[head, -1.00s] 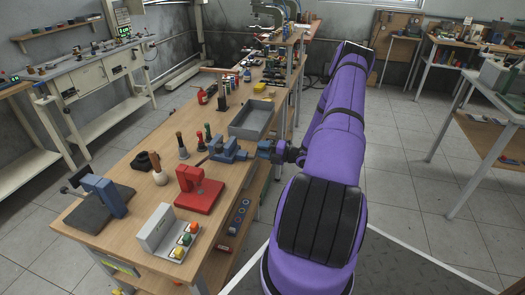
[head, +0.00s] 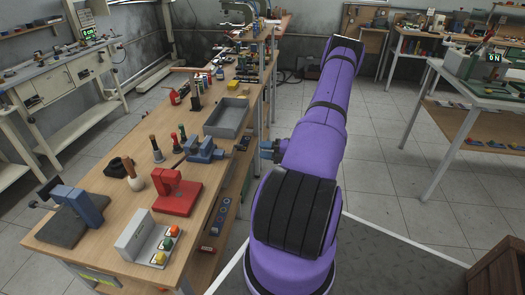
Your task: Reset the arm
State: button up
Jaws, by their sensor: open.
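My purple arm (head: 322,125) reaches forward along the right side of the wooden workbench (head: 125,175). My gripper (head: 265,150) shows small and partly hidden at the arm's left side, by the bench's right edge. It is open, with nothing seen between its jaws. A blue vise (head: 205,150) stands on the bench to its left, with a gap between them.
On the bench are a red press (head: 178,190), a button box (head: 148,237), a grey tray (head: 227,118) and several tools. Another table (head: 455,95) stands at right. The floor (head: 385,180) between is clear. A wooden crate (head: 497,270) is at the lower right.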

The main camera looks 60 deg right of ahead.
dwell(0.4)
jog(key=w+a+r+n+g+y, duration=0.1)
jog(key=w+a+r+n+g, duration=0.1)
jog(key=a+r+n+g, duration=0.5)
jog(key=w+a+r+n+g+y, duration=0.1)
jog(key=w+a+r+n+g, duration=0.2)
jog(key=a+r+n, duration=0.85)
jog(key=w+a+r+n+g, duration=0.2)
jog(key=a+r+n+g, duration=0.2)
jog(key=a+r+n, duration=0.5)
jog(key=s+a+r+n+g+h, duration=0.2)
jog(key=s+a+r+n+h, duration=0.45)
jog(key=r, duration=0.65)
jog(key=s+a+r+n+t+h, duration=0.1)
jog(key=s+a+r+n+t, duration=0.1)
jog(key=s+a+n, duration=0.2)
jog(key=s+a+r+n+t+h, duration=0.1)
jog(key=s+a+r+n+t, duration=0.1)
jog(key=s+n, duration=0.6)
jog(key=shift+s+a+r+n+t, duration=0.4)
jog(key=shift+a+r+n, duration=0.4)
jog(key=shift+a+n, duration=0.5)
jog(key=shift+d+h, duration=0.2)
jog(key=shift+h, duration=0.05)
